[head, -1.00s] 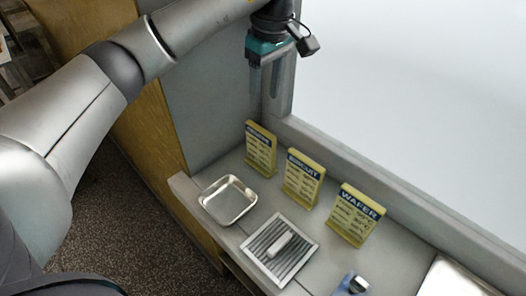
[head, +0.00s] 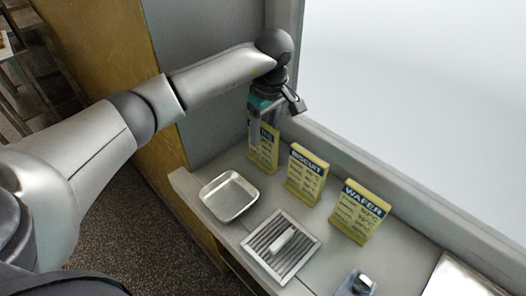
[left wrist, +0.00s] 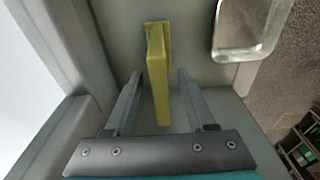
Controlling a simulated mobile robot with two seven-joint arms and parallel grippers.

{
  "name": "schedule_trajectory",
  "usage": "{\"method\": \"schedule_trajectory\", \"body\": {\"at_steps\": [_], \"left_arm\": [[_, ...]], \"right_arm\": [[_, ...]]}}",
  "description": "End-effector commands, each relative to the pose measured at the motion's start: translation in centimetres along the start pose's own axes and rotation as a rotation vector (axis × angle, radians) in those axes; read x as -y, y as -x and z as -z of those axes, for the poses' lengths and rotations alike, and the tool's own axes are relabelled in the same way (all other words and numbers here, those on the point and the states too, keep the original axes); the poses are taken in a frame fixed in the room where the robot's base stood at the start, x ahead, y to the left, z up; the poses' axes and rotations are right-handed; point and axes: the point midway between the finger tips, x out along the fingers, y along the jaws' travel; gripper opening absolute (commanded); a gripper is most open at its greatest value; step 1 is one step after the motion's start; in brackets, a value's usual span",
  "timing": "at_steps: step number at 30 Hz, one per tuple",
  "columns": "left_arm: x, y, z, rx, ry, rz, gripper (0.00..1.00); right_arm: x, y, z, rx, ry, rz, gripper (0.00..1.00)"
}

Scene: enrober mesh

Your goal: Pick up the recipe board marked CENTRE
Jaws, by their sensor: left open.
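Three yellow boards stand in a row on the grey counter. The leftmost board (head: 264,153) has a dark header that my gripper partly covers, so its word cannot be fully read. The other two read BISCUIT (head: 305,176) and WAFER (head: 358,213). My left gripper (head: 265,130) points down at the top of the leftmost board. In the left wrist view my open fingers (left wrist: 158,80) stand on either side of a yellow board (left wrist: 157,78), with a visible gap on each side. My right gripper is not in view.
A shallow metal tray (head: 229,197) sits left of the boards. A square slatted grate (head: 262,247) with a pale bar on it lies in front. A small blue-and-grey item (head: 357,284) and a pale tray (head: 455,280) are at lower right. A raised ledge (head: 350,158) runs behind the boards.

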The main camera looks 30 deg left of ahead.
Motion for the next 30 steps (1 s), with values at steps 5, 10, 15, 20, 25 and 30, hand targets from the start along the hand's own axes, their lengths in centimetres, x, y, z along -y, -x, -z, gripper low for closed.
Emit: {"method": "schedule_trajectory", "body": {"at_steps": [5,10,15,20,25,30], "left_arm": [[0.0,-1.2,0.0,0.0,-0.001,0.0,0.55],[0.0,-1.2,0.0,0.0,-0.001,-0.001,0.55],[0.0,-1.2,0.0,0.0,-0.001,-0.001,0.55],[0.0,-1.4,0.0,0.0,0.0,-0.001,0.55],[0.0,-1.7,0.0,-0.001,0.0,-0.001,0.55],[0.0,-1.7,0.0,-0.001,0.0,-0.001,0.55]], "right_arm": [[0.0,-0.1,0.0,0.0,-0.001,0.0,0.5],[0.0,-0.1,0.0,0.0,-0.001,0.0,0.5],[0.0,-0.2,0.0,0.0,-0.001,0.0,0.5],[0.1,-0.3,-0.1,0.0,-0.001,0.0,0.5],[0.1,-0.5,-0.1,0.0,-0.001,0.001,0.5],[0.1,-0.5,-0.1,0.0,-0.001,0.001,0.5]]}}
